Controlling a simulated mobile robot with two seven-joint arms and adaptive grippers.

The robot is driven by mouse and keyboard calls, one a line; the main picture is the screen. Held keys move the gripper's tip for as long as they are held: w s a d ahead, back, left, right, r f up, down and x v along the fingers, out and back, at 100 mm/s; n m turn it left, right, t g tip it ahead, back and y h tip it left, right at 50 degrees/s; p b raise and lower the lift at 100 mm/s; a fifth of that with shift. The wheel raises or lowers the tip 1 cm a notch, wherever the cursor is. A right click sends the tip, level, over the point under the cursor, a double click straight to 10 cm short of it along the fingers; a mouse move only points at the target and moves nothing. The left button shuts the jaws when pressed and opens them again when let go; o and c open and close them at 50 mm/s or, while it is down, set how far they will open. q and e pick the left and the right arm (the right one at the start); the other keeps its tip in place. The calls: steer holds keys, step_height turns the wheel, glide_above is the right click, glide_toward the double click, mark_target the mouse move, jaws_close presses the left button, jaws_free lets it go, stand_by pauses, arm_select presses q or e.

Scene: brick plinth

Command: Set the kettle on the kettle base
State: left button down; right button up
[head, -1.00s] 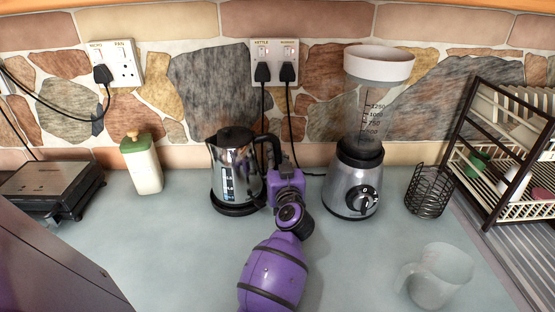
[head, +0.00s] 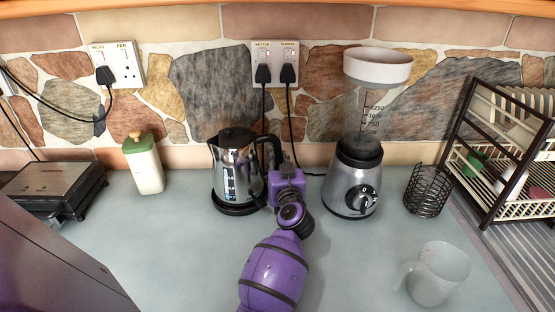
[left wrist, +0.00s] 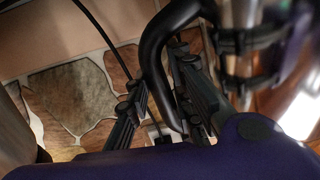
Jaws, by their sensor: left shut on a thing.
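The kettle (head: 228,172) is shiny steel with a black lid, a black handle and a water gauge. It stands upright in the middle of the counter. The black kettle base (head: 234,209) shows directly under it; I see no clear gap between them. My left gripper (head: 275,184), on the purple arm, is at the handle on the kettle's right side. Its fingertips are mostly hidden in the head view. In the left wrist view, the dark fingers (left wrist: 160,105) are on either side of the black handle (left wrist: 152,62), shut on it. My right gripper is not in view.
A blender (head: 354,180) stands close on the right, with a wire holder (head: 428,190) and dish rack (head: 500,150) beyond. A clear jug (head: 437,274) is at front right. A canister (head: 145,165) and a grill (head: 52,187) are left. The counter front left of the kettle is clear.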

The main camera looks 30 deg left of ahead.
arm_select(q)
steer(key=shift+w+r, duration=0.1)
steer(key=shift+r, duration=0.35)
steer(key=shift+f, duration=0.1)
steer(key=shift+f, duration=0.75)
